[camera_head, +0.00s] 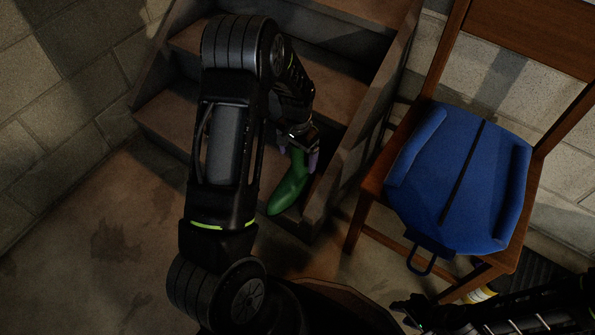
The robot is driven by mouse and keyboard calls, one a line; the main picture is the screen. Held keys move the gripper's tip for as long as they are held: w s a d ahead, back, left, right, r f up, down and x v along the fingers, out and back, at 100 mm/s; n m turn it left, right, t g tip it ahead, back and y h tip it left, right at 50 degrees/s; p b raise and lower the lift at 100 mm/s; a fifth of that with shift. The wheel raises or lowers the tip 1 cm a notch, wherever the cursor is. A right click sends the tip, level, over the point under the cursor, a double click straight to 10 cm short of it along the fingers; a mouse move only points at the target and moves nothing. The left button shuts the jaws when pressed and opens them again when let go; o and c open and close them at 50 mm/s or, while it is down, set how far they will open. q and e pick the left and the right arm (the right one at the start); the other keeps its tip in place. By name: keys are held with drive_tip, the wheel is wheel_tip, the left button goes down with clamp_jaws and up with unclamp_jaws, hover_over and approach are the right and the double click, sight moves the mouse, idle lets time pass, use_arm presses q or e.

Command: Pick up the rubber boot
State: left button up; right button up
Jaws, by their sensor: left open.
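The green rubber boot (287,191) is at the lower end of the wooden stairs, in the middle of the picture. Its toe points down and to the left. My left gripper (299,154) is at the boot's upper end, with its purple fingertips on either side of the shaft. The jaws are open; I cannot tell whether a finger touches the boot. The gripper hides the boot's top. My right gripper (408,311) is low at the right, away from the boot, and too dark to read its jaws.
The wooden stairs (163,118) rise behind the boot, with a side board (360,110) close to its right. A wooden chair (366,185) holding a blue case (436,175) stands right of the stairs. Block walls (30,100) bound the left. Concrete floor (100,220) at left is clear.

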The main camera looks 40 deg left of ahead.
idle(0.5)
use_arm(q)
clamp_jaws()
idle(0.8)
drive_tip(key=shift+r, duration=0.1)
